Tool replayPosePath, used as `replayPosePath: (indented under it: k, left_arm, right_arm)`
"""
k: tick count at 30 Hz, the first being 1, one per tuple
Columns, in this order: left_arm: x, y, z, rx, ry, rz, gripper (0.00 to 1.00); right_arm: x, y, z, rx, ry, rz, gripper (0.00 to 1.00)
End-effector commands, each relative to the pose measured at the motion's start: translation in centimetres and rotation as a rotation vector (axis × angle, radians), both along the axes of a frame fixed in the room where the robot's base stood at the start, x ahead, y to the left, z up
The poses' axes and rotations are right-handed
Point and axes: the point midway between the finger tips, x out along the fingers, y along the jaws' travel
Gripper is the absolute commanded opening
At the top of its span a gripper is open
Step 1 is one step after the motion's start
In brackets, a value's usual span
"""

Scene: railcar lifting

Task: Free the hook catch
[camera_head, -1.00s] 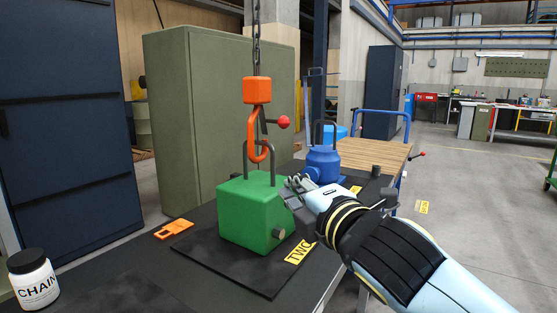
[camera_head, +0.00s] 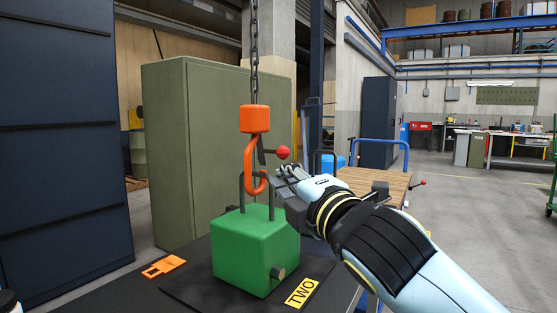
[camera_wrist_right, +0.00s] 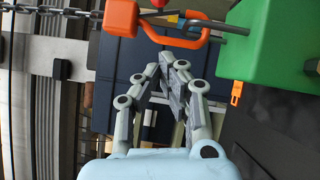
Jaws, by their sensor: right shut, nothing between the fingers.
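The orange hook (camera_head: 249,165) hangs from a chain (camera_head: 254,60) beneath an orange block. Its dark catch lever (camera_head: 261,150) ends in a red ball (camera_head: 283,152) pointing right. The hook's lower bend is at the grey bail (camera_head: 271,200) of the green weight (camera_head: 245,245), which rests on the dark mat. My right gripper (camera_head: 282,178) is shut and empty, just right of the hook's bend and below the red ball. In the right wrist view, its fingers (camera_wrist_right: 168,75) are below the hook (camera_wrist_right: 165,38); the ball is cut off at the top edge. My left gripper is out of view.
An orange tag (camera_head: 163,267) lies left of the weight, and a yellow TWO label (camera_head: 302,292) lies right of it. A green cabinet (camera_head: 200,150) stands behind. A wooden-topped cart (camera_head: 375,183) is behind my right arm.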

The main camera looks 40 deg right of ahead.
Motion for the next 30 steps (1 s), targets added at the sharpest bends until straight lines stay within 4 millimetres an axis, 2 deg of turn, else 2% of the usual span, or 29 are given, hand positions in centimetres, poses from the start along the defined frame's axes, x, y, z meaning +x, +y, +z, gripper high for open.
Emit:
replayPosePath:
  k: [3,9,13,18,30]
  left_arm:
    - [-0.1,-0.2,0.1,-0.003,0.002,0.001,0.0]
    - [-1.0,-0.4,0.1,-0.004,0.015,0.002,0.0]
    - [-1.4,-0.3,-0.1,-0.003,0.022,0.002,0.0]
    - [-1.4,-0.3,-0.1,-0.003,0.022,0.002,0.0]
    - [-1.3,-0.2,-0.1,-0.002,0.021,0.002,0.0]
  right_arm:
    - [2.7,-0.5,0.5,-0.001,-0.003,0.0,0.0]
    - [6.7,-1.3,0.9,0.001,-0.001,-0.001,0.0]
    - [7.6,-3.2,1.1,-0.007,0.001,-0.002,0.0]
    - [8.3,-4.3,1.4,-0.002,0.001,0.0,0.0]
    - [8.5,-4.5,1.4,0.0,0.001,0.0,0.0]
